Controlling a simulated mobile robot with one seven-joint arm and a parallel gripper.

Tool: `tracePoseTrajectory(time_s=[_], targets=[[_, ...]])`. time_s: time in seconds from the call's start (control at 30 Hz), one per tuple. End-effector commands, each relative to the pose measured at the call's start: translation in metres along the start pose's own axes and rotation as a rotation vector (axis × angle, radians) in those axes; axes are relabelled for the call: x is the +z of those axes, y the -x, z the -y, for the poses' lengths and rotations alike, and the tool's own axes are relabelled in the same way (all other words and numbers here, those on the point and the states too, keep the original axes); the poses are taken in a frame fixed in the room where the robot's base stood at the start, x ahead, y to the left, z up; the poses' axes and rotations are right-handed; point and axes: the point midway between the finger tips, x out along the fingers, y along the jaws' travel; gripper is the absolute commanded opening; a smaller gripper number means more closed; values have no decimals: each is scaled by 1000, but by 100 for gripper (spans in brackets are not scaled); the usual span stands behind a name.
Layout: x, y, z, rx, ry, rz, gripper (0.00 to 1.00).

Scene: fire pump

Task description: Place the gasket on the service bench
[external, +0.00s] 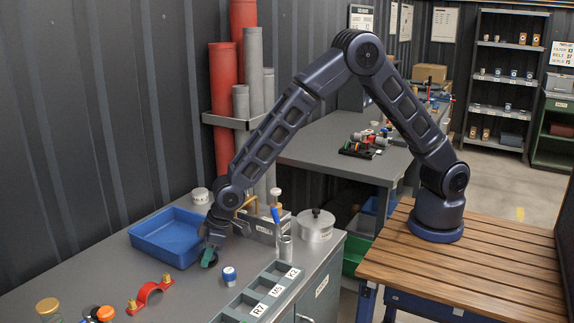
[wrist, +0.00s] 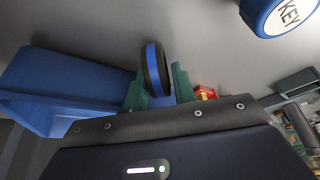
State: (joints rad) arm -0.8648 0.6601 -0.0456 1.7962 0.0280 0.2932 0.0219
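A black ring with a blue band (wrist: 153,70), which I take as the gasket, sits upright between the green fingers of my gripper (wrist: 157,88) in the wrist view. The fingers close on it from both sides. In the external view my gripper (external: 209,256) points down low over the front grey bench (external: 190,300), just right of the blue tray (external: 170,236); the ring is small and dark there. Whether it touches the bench is unclear. A second grey bench (external: 325,140) stands farther back. I cannot tell which is the service bench.
Bare bench lies in front.

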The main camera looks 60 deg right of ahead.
Motion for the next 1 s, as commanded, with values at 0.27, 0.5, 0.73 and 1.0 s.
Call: tracePoseTrajectory(time_s=[0.27, 0.5, 0.73, 1.0], targets=[[-1, 37, 0, 0, -1, -4, 27], [-1, 79, 0, 0, 0, -3, 27], [-1, 109, 0, 0, 1, -2, 27], [0, 121, 0, 0, 0, 0, 27]])
